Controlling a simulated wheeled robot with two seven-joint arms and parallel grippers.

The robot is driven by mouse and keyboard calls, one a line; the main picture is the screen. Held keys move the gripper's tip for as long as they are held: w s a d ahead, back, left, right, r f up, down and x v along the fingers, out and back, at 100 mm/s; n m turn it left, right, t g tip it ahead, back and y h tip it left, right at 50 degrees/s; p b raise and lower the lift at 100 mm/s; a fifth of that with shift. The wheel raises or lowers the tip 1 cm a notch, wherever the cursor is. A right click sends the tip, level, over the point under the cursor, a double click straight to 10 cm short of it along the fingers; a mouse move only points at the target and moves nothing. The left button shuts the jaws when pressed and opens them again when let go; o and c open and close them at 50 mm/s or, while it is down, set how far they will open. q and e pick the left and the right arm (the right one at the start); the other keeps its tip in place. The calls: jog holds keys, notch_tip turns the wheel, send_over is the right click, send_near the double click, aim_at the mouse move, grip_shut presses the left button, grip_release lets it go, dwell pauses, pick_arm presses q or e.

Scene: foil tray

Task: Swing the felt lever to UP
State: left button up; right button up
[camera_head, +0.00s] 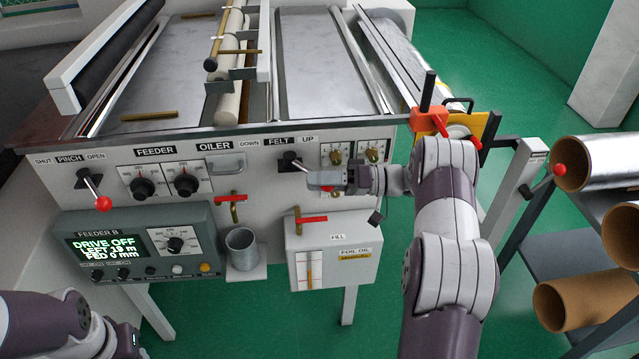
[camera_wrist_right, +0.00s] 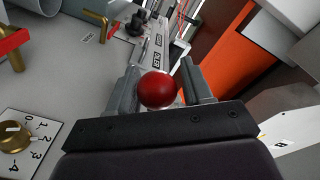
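The felt lever (camera_head: 292,160) is on the front panel between the DOWN and UP labels. From its black pivot, its stem leans down to the right, on the UP label's side. My right gripper (camera_head: 322,180) is at the lever's end and hides the knob in the head view. In the right wrist view the red knob (camera_wrist_right: 157,88) sits between the two fingers of this gripper (camera_wrist_right: 160,80), which look closed against its sides. Of my left arm only a part shows at the lower left; its fingers are out of view.
The red-knobbed pinch lever (camera_head: 103,203) is at the panel's left. A small red-handled valve (camera_head: 232,198) and a metal cup (camera_head: 241,249) are left of my right gripper.

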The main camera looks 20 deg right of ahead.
jog(key=shift+o, duration=0.5)
jog(key=shift+f, duration=0.1)
jog(key=shift+d, duration=0.1)
jog(key=b+v, duration=0.2)
jog(key=v, duration=1)
jog(key=shift+d, duration=0.3)
jog(key=shift+s, duration=0.1)
